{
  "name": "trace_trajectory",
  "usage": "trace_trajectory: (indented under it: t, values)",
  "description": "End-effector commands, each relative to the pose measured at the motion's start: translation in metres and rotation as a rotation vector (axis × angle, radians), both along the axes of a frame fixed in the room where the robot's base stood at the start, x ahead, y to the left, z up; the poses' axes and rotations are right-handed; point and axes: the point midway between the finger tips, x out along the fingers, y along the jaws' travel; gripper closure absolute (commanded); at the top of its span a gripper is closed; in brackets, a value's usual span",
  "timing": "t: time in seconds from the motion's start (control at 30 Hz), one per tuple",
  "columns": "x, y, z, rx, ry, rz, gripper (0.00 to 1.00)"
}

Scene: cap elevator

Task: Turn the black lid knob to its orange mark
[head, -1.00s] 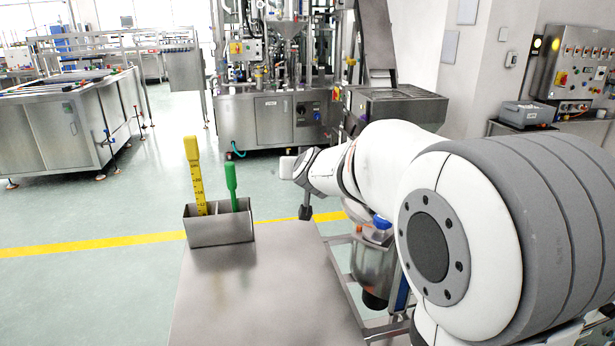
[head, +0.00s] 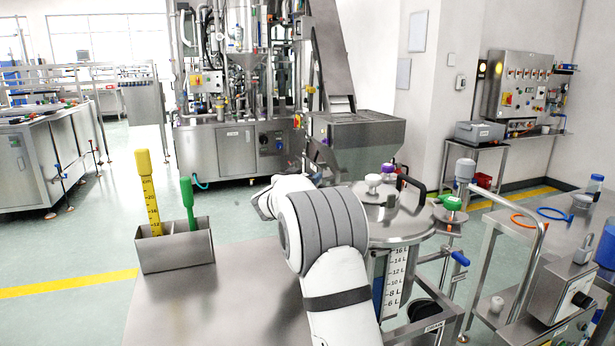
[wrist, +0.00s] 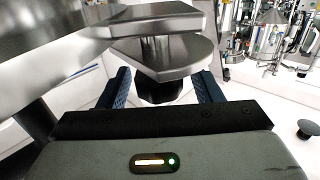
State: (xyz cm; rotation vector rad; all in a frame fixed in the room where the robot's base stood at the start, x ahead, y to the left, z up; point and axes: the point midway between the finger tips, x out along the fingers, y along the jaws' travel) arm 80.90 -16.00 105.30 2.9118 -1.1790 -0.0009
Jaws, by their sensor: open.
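In the wrist view, my gripper (wrist: 164,86) is open, with one dark blue finger on each side of a short black round part (wrist: 160,90). This part sits under a steel plate (wrist: 165,56); it may be the black lid knob. I cannot tell whether the fingers touch it. No orange mark shows on it. In the head view, my arm hides my gripper, and I cannot pick out the black knob.
A steel tank lid (head: 405,226) with a white knob (head: 373,183) stands right of my arm. A holder (head: 175,250) with yellow and green tools stands on the steel table (head: 190,310). A steel hopper (head: 355,135) is behind. A cart (head: 500,275) is at right.

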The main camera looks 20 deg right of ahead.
Motion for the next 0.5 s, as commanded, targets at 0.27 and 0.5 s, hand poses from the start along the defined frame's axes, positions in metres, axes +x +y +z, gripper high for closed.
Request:
trace_trajectory:
  t: [0.27, 0.5]
  values:
    - [0.0108, -0.0106, 0.0004, 0.000, 0.000, 0.001, 0.41]
    - [0.0107, -0.0105, 0.0003, 0.000, 0.000, 0.001, 0.47]
